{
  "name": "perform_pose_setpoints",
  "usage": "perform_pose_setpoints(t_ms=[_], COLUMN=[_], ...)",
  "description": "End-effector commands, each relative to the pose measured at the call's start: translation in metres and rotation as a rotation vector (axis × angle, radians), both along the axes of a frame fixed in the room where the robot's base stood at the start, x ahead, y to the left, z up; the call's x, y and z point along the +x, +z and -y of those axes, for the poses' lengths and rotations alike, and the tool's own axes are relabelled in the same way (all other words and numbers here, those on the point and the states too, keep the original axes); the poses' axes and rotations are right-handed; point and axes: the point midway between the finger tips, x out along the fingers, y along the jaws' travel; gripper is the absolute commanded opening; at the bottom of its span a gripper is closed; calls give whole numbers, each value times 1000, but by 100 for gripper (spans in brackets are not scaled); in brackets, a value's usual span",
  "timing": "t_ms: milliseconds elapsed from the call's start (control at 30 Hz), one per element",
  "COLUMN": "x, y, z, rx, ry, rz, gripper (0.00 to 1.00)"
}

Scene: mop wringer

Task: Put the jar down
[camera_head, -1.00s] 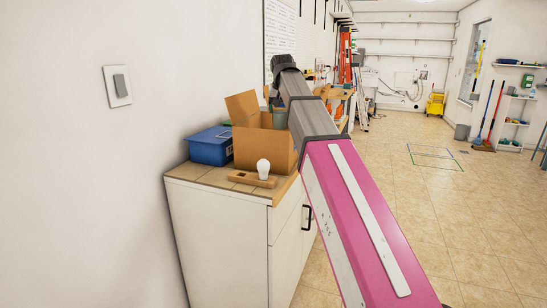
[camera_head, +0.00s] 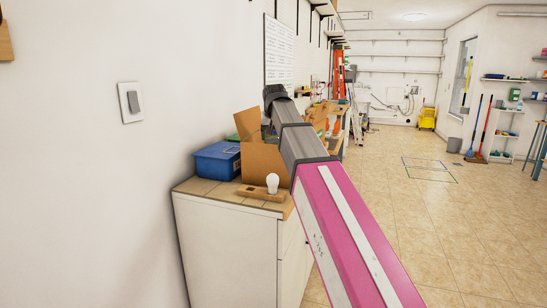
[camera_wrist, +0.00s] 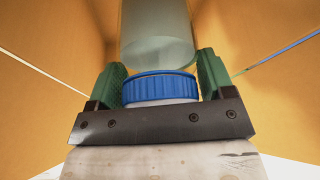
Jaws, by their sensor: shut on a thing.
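In the wrist view, my gripper (camera_wrist: 160,82) has green fingertips closed on both sides of the jar's blue lid (camera_wrist: 160,87). The jar's pale, see-through body (camera_wrist: 157,35) extends beyond the lid, away from the wrist. Brown cardboard walls (camera_wrist: 62,40) surround the jar and fingers. The far end of the jar is cut off, so I cannot tell whether it touches anything. In the head view, the open cardboard box (camera_head: 262,160) stands on the cabinet, and my arm hides the gripper and jar.
A blue bin (camera_head: 217,160) stands left of the box. A white bulb on a wooden block (camera_head: 258,192) sits in front of it, near the front edge of the cabinet (camera_head: 225,240). The wall is close on the left. Open tiled floor (camera_head: 450,240) lies to the right.

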Motion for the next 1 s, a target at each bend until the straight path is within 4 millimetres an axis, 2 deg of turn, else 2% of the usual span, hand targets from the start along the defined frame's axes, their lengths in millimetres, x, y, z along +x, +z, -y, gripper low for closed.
perform_pose_setpoints(t_ms=[33,100,333,500,1000], x=[-2,-1,-1,-1,0], y=[-11,-21,-40,-62,-71], z=[0,0,0,0,0], rx=[0,0,0,0,0], ry=[0,0,0,0,0], rz=[-2,0,0,-1,1], gripper=[38,38,38,38,38])
